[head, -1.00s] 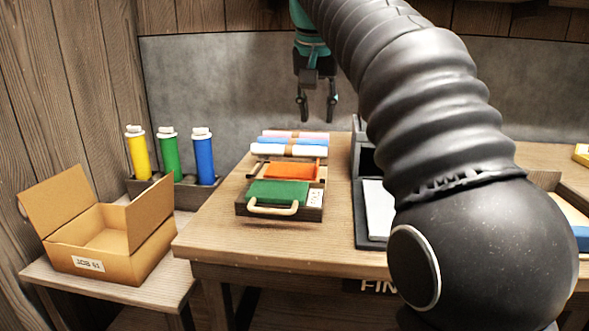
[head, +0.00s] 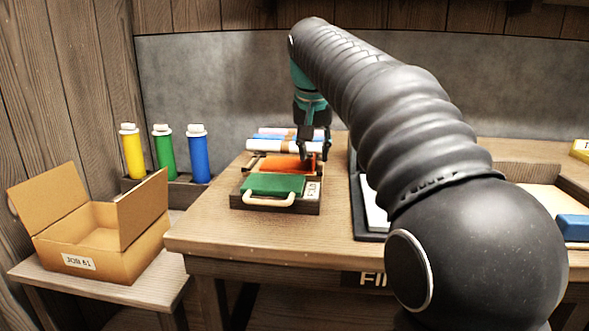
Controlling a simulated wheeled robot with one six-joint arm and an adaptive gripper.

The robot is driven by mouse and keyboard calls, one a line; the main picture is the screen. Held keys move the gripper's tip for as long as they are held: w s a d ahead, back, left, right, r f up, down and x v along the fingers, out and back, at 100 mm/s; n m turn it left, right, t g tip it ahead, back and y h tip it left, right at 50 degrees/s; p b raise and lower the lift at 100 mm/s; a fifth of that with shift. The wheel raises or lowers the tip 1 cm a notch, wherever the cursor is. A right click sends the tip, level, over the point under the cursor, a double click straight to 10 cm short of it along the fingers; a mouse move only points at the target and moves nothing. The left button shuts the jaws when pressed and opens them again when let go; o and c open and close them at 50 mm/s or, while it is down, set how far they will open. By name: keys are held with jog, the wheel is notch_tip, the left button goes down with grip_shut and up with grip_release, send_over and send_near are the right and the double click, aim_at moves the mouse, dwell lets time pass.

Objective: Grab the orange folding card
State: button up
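The orange folding card (head: 281,164) lies on the table in a wooden holder, just behind the green board with a pale handle (head: 274,185). My gripper (head: 315,156) is low over the right end of the orange card in the head view. Its two dark fingers point down and stand apart. I cannot tell whether they touch the card, and they hide part of its right end.
Rolled sheets (head: 280,146) lie behind the card. Yellow, green and blue bottles (head: 199,155) stand in a rack at the left. An open cardboard box (head: 105,235) sits on a low side table. A dark tray (head: 371,222) lies to the right.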

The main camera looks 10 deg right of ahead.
jog(key=shift+w+d+f, duration=0.1)
jog(key=shift+w+f, duration=0.1)
jog(key=shift+f, duration=0.35)
grip_shut()
jog(key=shift+r, duration=0.15)
